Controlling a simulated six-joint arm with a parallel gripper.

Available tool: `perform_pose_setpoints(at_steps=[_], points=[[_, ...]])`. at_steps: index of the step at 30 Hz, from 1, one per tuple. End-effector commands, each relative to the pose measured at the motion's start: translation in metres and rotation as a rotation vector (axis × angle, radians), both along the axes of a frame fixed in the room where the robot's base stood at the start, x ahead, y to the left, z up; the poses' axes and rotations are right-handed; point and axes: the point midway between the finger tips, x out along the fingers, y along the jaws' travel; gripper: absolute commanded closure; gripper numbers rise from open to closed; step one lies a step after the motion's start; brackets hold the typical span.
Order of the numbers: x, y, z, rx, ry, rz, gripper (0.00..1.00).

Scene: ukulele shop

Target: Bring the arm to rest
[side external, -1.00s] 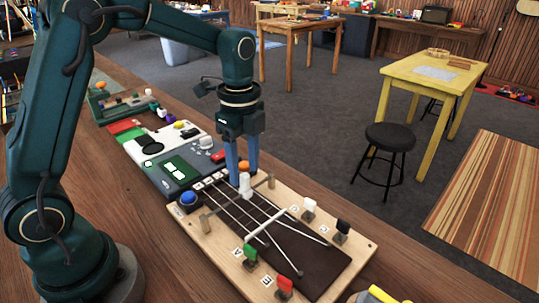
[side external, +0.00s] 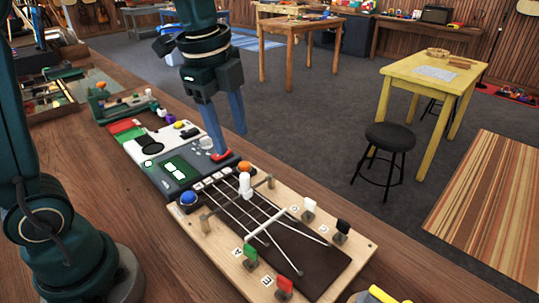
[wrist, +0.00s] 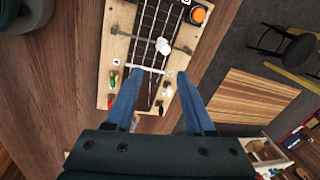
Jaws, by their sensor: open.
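My gripper (side external: 228,130) is open and empty, with its two blue fingers apart. It hangs in the air above the workbench, up and behind the wooden string board (side external: 222,238) in the side view. In the wrist view my gripper (wrist: 155,118) has its fingers spread over the string board (wrist: 117,50), well above it. A white peg-like piece (side external: 245,184) stands upright on the strings. It also shows in the wrist view (wrist: 162,46). The board carries a blue button (side external: 188,198), an orange button (side external: 245,166) and several coloured tuning pegs.
A panel with a green display (side external: 175,170) lies behind the string board on the wooden workbench (side external: 120,190). A green fixture (side external: 105,105) stands farther back. A yellow table (side external: 430,80) and a black stool (side external: 390,138) are on the floor to the right, clear of the bench.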

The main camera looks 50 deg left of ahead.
Motion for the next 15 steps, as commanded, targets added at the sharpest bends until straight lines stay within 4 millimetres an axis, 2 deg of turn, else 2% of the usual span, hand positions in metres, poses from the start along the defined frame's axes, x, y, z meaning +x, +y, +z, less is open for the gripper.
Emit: perform_pose_setpoints(at_steps=[3, 8, 11, 15], points=[[-0.027, -0.004, 0.014, -0.031, -0.082, 0.135, 0.46], [-0.061, -0.008, 0.017, -0.107, -0.180, 0.378, 0.46], [-0.082, -0.010, 0.011, -0.179, -0.232, 0.565, 0.46], [-0.106, -0.012, -0.007, -0.307, -0.282, 0.865, 0.46]])
